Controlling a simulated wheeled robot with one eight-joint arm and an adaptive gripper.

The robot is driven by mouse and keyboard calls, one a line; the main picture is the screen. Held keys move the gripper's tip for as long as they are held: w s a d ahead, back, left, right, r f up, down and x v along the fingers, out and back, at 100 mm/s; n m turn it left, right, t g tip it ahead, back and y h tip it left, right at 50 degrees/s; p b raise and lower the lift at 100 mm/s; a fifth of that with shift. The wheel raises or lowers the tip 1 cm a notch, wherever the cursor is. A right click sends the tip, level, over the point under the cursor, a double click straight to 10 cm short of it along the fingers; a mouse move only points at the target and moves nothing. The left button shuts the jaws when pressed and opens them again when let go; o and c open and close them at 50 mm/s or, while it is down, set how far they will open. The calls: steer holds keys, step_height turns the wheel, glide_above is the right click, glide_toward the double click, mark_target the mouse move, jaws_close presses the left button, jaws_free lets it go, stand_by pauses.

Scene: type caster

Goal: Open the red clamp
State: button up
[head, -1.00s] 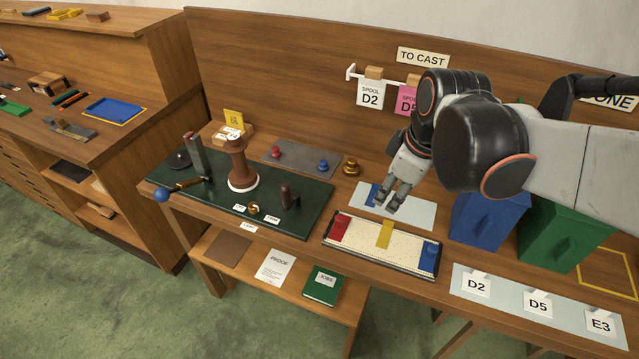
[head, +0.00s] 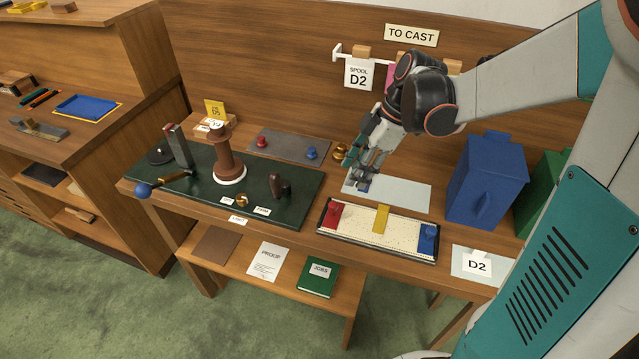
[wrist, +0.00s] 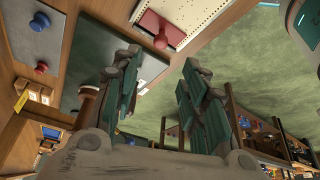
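The red clamp (head: 333,215) is a red block with a round knob at the left end of a long pale perforated tray (head: 356,237). It also shows in the wrist view (wrist: 160,29), near the top, beyond the fingertips. My gripper (head: 364,184) is above the light blue sheet behind the tray, up and to the right of the red clamp in the head view. In the wrist view my gripper (wrist: 160,62) has its fingers apart with nothing between them. It is not touching the red clamp.
A yellow block (head: 381,219) and a blue block (head: 427,240) share the tray. A grey plate (head: 287,149) holds small red and blue knobs. A dark green mat (head: 300,205) with a brown post stands left. A blue bin (head: 487,185) stands right.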

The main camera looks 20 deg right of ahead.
mark_target(333, 204)
steer(key=b+x, duration=0.4)
steer(key=x, duration=0.9)
steer(key=shift+f+b, duration=0.15)
steer(key=shift+b, duration=0.25)
jaws_close()
